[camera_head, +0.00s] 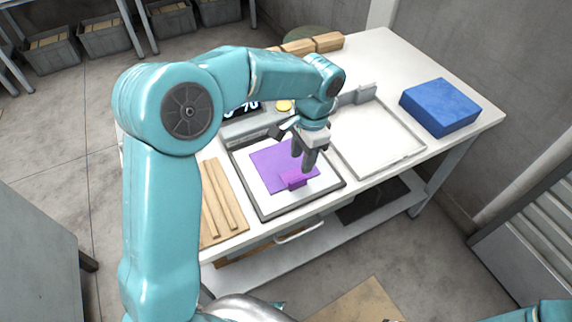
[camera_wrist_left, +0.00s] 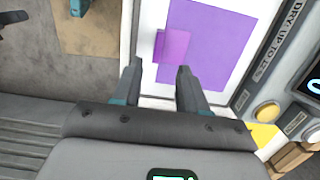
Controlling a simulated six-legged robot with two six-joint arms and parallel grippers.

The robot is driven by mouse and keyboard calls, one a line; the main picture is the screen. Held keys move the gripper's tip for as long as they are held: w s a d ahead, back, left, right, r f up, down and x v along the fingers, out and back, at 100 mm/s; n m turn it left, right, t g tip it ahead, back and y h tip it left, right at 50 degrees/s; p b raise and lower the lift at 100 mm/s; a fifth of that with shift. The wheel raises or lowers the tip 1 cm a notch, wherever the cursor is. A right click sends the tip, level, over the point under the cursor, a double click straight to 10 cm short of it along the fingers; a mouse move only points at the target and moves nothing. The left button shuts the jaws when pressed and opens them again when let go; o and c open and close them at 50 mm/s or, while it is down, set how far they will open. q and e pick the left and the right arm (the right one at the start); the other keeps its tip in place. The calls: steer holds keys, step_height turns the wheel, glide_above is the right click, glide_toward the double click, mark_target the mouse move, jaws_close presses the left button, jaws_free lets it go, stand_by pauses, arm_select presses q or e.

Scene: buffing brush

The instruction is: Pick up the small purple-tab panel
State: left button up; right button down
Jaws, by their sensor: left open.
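A purple panel (camera_head: 268,160) lies flat on a white surface inside a dark-framed tray. Its small raised magenta-purple tab (camera_head: 292,181) is at the panel's front edge. My left gripper (camera_head: 304,161) points down over the panel's right part, close to the tab, and is open and empty. In the left wrist view the panel (camera_wrist_left: 218,40) and tab (camera_wrist_left: 172,46) lie beyond the open fingertips (camera_wrist_left: 159,67); the tab is roughly in line with the gap between them. I cannot tell the exact height above the panel. My right gripper is not in view.
The dark-framed tray (camera_head: 266,213) sits on a white table (camera_head: 400,55). A slatted wooden board (camera_head: 222,204) is at its left, a pale empty tray (camera_head: 375,140) at its right. A blue block (camera_head: 440,106) stands at the right; wooden blocks (camera_head: 313,44) lie at the back.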

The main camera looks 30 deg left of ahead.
mark_target(298, 180)
arm_select(q)
step_height(298, 180, down, 2)
steer(key=shift+a+f, duration=0.1)
steer(key=f, duration=0.4)
steer(key=shift+s+f, duration=0.15)
steer(key=shift+s, duration=0.25)
steer(key=shift+f, duration=0.5)
steer(key=shift+r, duration=0.1)
jaws_close()
